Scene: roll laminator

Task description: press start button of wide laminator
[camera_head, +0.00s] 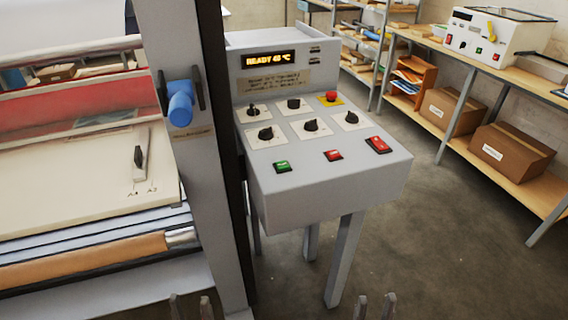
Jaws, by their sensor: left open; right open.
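The wide laminator (202,150) stands at the left, with red rollers behind a cream feed table. Its grey control console (330,190) is in the middle, on legs. The console display (268,60) reads "READY 45 °C". A green button (282,167) sits at the front left of the sloped panel. A red button (333,155) is right of it, and a red rocker switch (377,145) is farther right.
Several black knobs (311,125) and a red emergency stop (331,97) on yellow are on the panel. A blue handle (180,103) juts from the laminator's post. A shelf with cardboard boxes (509,151) and a small machine (492,38) stands at right. The floor (440,240) between is clear.

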